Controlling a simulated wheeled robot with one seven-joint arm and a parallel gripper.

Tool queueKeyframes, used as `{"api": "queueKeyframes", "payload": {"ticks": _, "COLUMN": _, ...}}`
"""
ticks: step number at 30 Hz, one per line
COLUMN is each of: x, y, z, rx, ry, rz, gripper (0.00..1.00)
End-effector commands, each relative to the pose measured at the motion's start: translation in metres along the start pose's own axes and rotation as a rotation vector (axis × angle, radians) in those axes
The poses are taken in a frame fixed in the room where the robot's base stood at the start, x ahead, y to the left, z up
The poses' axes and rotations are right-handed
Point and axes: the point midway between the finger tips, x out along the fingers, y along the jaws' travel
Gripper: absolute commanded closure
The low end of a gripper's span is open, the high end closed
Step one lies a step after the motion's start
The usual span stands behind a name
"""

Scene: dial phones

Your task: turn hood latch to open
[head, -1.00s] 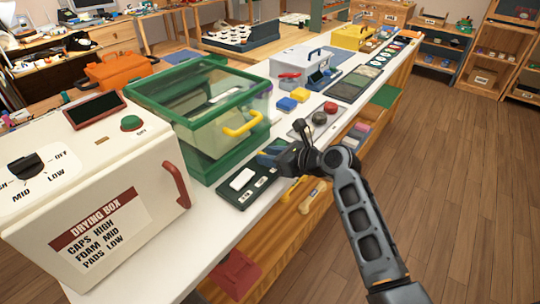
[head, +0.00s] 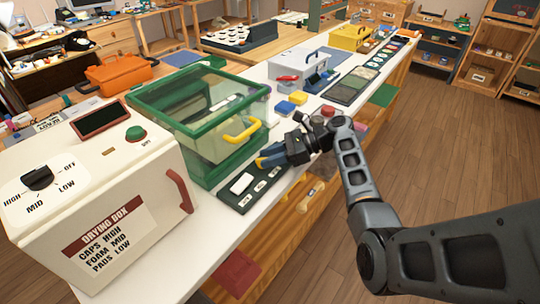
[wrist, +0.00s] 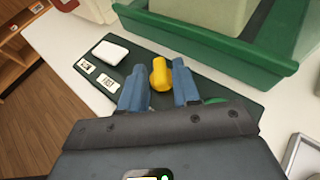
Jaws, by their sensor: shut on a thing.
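The hood (head: 205,118) is a clear box with a green frame and a yellow handle (head: 241,131) on its front. A dark panel (head: 236,197) with small labels lies along its front side. A yellow rounded piece, seemingly the latch (wrist: 161,74), stands on this panel in the wrist view. My gripper (wrist: 160,84) has its blue fingers on both sides of the yellow piece and is shut on it. In the head view my gripper (head: 271,158) is low at the panel's far end. The fingers hide part of the piece's lower end.
A white block (head: 241,183) lies on the panel. The white drying box (head: 110,205) with a dial stands at near left. Yellow and blue blocks (head: 291,101) and a red knob (head: 328,110) sit farther along the counter. Open floor (head: 440,150) lies to the right.

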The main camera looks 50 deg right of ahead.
Motion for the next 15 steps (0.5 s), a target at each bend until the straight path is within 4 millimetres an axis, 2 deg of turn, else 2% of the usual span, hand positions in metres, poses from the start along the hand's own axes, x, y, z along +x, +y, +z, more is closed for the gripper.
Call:
{"api": "queueKeyframes", "payload": {"ticks": 6, "x": 0.0004, "y": -0.006, "z": -0.0003, "rx": -0.071, "ry": -0.001, "rz": 0.175, "gripper": 0.99}}
{"api": "queueKeyframes", "payload": {"ticks": 15, "x": 0.0018, "y": -0.0089, "z": -0.0011, "rx": -0.141, "ry": 0.001, "rz": 0.346, "gripper": 0.99}}
